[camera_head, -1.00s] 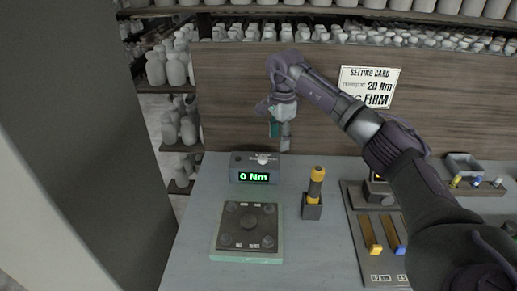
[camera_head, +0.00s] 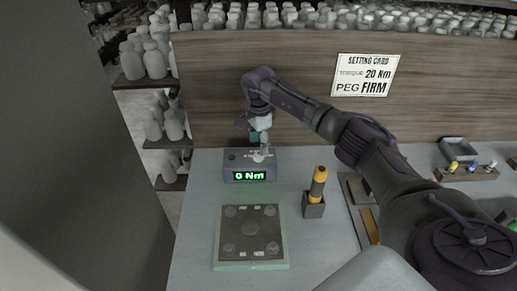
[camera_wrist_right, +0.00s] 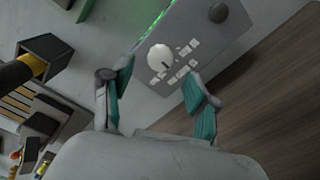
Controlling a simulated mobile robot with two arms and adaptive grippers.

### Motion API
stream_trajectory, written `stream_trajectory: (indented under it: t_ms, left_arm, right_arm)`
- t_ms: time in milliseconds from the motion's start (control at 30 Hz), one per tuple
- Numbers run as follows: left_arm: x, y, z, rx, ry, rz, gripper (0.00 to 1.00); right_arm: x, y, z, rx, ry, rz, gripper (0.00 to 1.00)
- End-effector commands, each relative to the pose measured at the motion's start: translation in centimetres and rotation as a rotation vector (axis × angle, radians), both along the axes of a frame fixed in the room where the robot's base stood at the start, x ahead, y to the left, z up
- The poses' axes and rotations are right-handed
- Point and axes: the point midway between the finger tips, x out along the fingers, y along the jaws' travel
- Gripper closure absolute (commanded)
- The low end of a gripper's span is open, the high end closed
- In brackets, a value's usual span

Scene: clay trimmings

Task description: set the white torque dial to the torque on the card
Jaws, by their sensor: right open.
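The white torque dial (camera_wrist_right: 160,57) sits on top of a grey box (camera_head: 236,163), with light label marks beside it. In the head view the dial (camera_head: 258,157) shows just below my gripper. The box's green display (camera_head: 249,176) reads 0 Nm. The setting card (camera_head: 365,75) on the wood panel reads torque 20 Nm, peg FIRM. My right gripper (camera_wrist_right: 158,103) is open and empty, above the box. In the right wrist view the dial lies beyond and between its teal-padded fingers, apart from both. In the head view the gripper (camera_head: 260,146) partly hides the box top. My left gripper is not in view.
A yellow-handled screwdriver (camera_head: 319,182) stands in a dark holder (camera_head: 313,205) right of the box. A dark plate on a green base (camera_head: 250,266) lies in front. A rack of coloured pegs (camera_head: 469,174) and a grey tray (camera_head: 458,149) are at right.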

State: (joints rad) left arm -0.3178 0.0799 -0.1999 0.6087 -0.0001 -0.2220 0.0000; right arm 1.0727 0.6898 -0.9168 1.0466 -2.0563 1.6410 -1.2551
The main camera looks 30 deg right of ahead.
Motion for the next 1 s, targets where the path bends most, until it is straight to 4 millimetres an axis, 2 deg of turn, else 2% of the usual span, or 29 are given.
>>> stream_trajectory:
  t_ms: [133, 300, 667, 1000]
  left_arm:
    - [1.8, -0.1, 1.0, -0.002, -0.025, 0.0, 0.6]
    - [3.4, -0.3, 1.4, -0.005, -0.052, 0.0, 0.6]
    - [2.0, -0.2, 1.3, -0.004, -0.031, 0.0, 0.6]
    - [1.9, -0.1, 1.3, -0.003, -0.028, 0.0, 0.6]
  right_arm:
    - [-0.1, 0.1, -2.4, 0.001, 0.003, -0.001, 0.4]
    - [0.0, 0.1, -4.0, 0.0, 0.001, 0.001, 0.4]
    - [0.0, 0.0, -4.5, 0.0, -0.001, 0.001, 0.42]
    - [0.0, 0.0, -4.5, 0.0, -0.001, 0.0, 0.99]
